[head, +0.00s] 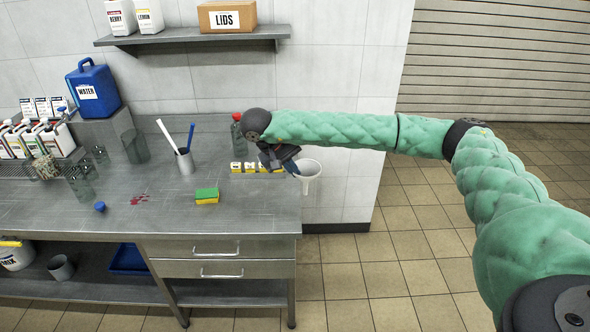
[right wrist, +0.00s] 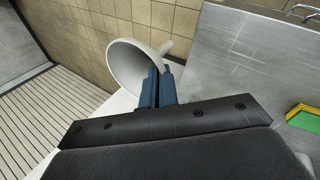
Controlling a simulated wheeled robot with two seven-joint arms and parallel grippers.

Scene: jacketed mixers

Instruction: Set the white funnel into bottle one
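The white funnel (head: 310,170) is in my right gripper (head: 294,170), just past the right edge of the steel bench, with its wide mouth up. In the right wrist view the blue fingers (right wrist: 158,88) are shut on the rim side of the funnel (right wrist: 132,68), and its spout points to the upper right. A clear bottle with a red cap (head: 237,130) stands at the back right of the bench, partly behind my arm. Several clear vessels (head: 135,146) stand at the left. I cannot tell which one is bottle one. My left gripper is not in view.
A grey cup with two sticks (head: 185,161), a green and yellow sponge (head: 207,196) and a blue cap (head: 100,207) are on the bench (head: 245,212).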

